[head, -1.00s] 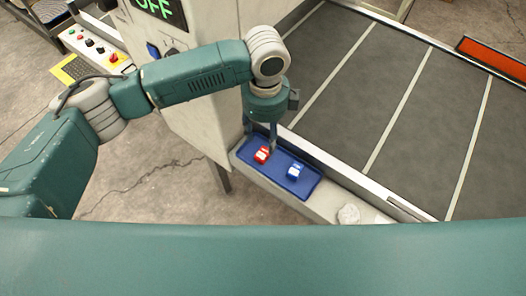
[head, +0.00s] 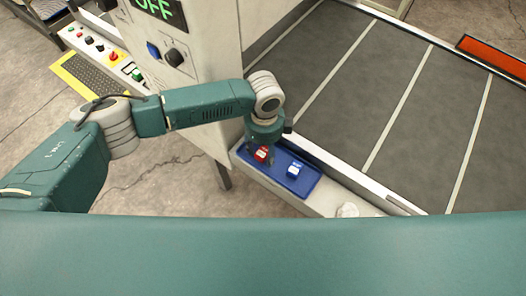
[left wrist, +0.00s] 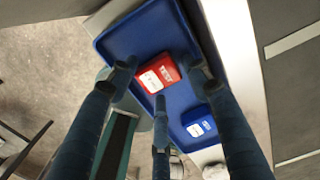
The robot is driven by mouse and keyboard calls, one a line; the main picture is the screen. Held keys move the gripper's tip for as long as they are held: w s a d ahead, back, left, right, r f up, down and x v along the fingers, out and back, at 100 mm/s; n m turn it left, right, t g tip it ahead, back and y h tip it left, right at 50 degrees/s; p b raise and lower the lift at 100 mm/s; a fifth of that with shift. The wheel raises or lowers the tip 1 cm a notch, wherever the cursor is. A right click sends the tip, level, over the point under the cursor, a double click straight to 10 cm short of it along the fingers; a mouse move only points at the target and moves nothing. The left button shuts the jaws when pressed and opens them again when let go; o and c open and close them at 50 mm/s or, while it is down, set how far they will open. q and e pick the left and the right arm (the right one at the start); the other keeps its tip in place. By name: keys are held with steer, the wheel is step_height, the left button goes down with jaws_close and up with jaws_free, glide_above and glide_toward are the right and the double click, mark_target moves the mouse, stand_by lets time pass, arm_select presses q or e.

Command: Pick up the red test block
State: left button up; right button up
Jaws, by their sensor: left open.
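The red test block (head: 261,154) lies in the blue tray (head: 311,178), at its left end, with a white label on it. In the left wrist view the red block (left wrist: 156,74) reads "TEST" and lies between my finger tips. My left gripper (head: 259,158) points down over the tray at the red block; in the left wrist view its fingers (left wrist: 159,78) are spread around the block, with no clear grip on it. A blue block (head: 294,170) with a white label lies to the right in the same tray; it also shows in the left wrist view (left wrist: 198,123). My right gripper is not in view.
The tray sits on a pale ledge (head: 325,203) beside the dark conveyor belt (head: 410,110). A machine cabinet (head: 215,50) with an OFF display and knobs stands close behind my left arm. A whitish lump (head: 347,210) lies on the ledge right of the tray.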

arm_select(q)
steer(key=c, duration=1)
steer(key=shift+c, duration=0.2)
